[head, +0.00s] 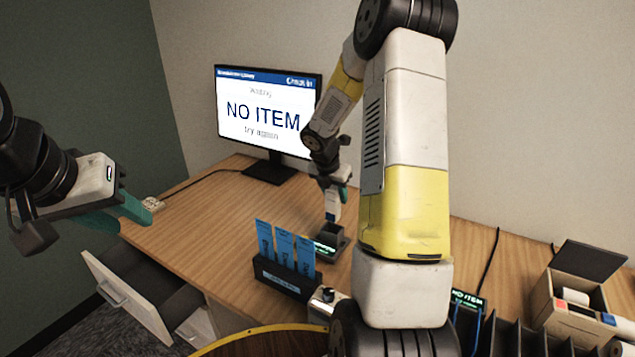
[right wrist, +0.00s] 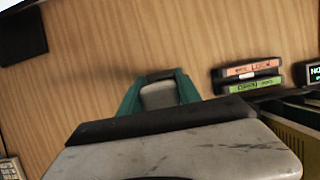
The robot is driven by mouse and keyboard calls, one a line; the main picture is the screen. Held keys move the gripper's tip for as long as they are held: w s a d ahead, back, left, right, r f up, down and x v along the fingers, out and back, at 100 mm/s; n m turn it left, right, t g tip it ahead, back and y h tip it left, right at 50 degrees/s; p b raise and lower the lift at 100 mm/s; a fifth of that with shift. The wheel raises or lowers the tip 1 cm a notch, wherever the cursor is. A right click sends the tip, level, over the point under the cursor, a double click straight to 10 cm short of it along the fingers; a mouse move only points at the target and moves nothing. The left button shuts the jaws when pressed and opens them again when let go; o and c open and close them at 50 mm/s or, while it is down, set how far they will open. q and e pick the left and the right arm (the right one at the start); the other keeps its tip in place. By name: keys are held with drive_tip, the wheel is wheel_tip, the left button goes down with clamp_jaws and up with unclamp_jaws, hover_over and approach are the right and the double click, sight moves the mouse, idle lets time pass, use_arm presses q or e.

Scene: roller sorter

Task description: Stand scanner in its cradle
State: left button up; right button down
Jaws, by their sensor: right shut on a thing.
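My right gripper (head: 333,192) reaches down over the desk in the head view. It is shut on a small light-grey thing, probably the scanner (head: 332,208), whose lower end is just above or at a black stand with a green-lit display, apparently the cradle (head: 329,246). I cannot tell whether they touch. In the right wrist view, the teal fingers of my right gripper (right wrist: 160,95) stand on both sides of the grey scanner (right wrist: 159,96); the cradle is not clearly seen there. My left gripper (head: 118,212) is open and empty, off the desk's left side.
A black holder (head: 284,277) with blue cards stands close in front of the cradle. A monitor (head: 268,112) reading "NO ITEM" stands behind. Orange (right wrist: 247,70) and green (right wrist: 256,86) labelled items lie to the right in the right wrist view. An open drawer (head: 140,290) juts out left.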

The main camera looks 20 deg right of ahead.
sight(330, 203)
drive_tip(key=shift+f, duration=3.8)
drive_tip(key=shift+f, duration=0.5)
drive_tip(key=c, duration=0.8)
unclamp_jaws()
drive_tip(key=shift+o, duration=0.2)
drive_tip(key=v, duration=0.7)
drive_tip(key=shift+s+a+r, duration=0.1)
drive_tip(key=shift+a+r, duration=0.05)
drive_tip(key=shift+r, duration=0.2)
drive_tip(key=shift+s, duration=0.1)
